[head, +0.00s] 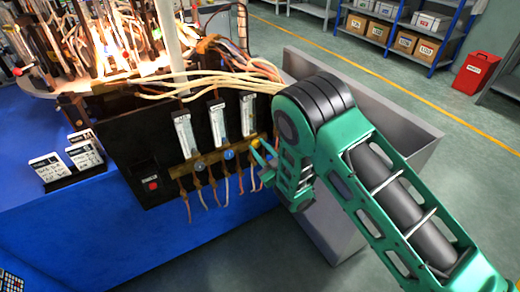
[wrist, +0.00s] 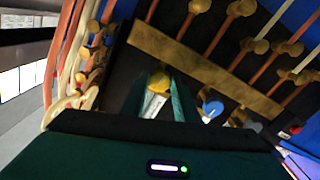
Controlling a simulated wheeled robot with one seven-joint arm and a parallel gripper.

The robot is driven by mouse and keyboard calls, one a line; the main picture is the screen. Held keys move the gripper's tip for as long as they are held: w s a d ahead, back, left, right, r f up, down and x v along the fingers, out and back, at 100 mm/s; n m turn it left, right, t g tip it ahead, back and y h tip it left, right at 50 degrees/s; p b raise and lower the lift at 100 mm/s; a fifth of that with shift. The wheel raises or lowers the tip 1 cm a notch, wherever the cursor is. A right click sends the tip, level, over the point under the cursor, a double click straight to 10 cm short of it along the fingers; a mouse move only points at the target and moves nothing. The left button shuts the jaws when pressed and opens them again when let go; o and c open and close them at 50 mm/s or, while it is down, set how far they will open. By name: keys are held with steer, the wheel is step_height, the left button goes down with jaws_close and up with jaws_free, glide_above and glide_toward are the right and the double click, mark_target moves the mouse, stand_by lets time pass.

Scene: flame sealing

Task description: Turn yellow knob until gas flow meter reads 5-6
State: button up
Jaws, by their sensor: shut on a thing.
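The yellow knob (wrist: 160,82) sits on a brass bar (wrist: 205,68) and shows between the two green fingers of my gripper (wrist: 158,88) in the wrist view. My gripper is shut on this knob. In the head view the gripper (head: 260,158) reaches the right end of the brass bar from the right, and the yellow knob shows only as a small patch (head: 255,143). The flow meter above it (head: 247,115) is a clear upright tube with a white scale. Its reading is too small to tell. Part of its scale (wrist: 153,105) shows between my fingers.
A blue knob (head: 229,154) and a grey knob (head: 199,165) sit left of the yellow one, under two more flow meters. A red switch (head: 152,185) is on the black panel's left. Hoses hang below the bar.

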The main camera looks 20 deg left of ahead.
steer(key=shift+w+d, duration=0.15)
steer(key=o, duration=1.1)
steer(key=shift+c, duration=0.2)
steer(key=v, duration=1)
steer(key=shift+s+d, duration=0.25)
steer(key=shift+s, duration=0.05)
